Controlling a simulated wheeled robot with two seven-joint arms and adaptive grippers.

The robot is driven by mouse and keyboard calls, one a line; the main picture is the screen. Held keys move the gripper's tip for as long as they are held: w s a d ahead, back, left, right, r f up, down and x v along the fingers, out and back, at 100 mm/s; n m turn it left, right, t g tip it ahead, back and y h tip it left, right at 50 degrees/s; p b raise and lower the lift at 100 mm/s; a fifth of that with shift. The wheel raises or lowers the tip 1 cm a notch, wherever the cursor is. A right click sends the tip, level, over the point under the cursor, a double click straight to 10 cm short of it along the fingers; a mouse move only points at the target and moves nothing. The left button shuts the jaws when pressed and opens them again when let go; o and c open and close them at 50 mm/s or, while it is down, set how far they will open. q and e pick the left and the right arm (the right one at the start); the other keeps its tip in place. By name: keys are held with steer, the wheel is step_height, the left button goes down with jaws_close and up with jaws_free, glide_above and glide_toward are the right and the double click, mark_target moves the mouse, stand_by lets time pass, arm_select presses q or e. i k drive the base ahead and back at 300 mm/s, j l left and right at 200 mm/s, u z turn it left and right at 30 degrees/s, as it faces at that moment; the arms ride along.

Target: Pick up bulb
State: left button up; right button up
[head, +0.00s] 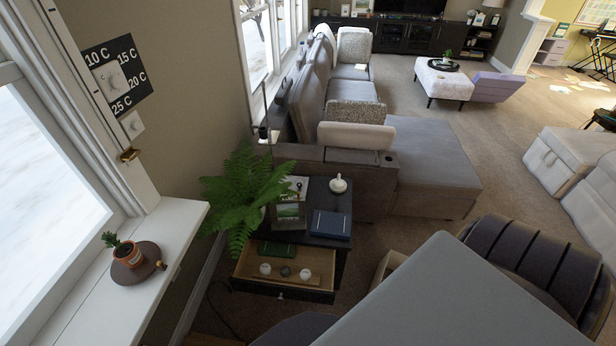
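No single thing is clearly a bulb. Two small white round things, one at the left (265,268) and one at the right (305,273), sit in the open drawer (290,291) of the dark side table (318,240), with a dark round thing (285,271) between them. They may be bulbs, but they are too small to tell. A white rounded thing with a narrow top (338,184) stands on the side table. Neither of my grippers is in view.
A green fern (245,190), a picture frame (289,215) and a blue box (332,225) crowd the side table. A grey sofa (350,170) stands behind. A grey flat surface (460,300) and a dark chair (520,265) fill the lower right. A potted plant (127,254) sits on the windowsill.

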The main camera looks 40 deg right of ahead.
mark_target(305, 275)
steer(key=l+z, duration=0.1)
steer(key=z, duration=0.4)
steer(key=l+z, duration=0.15)
steer(key=z, duration=0.35)
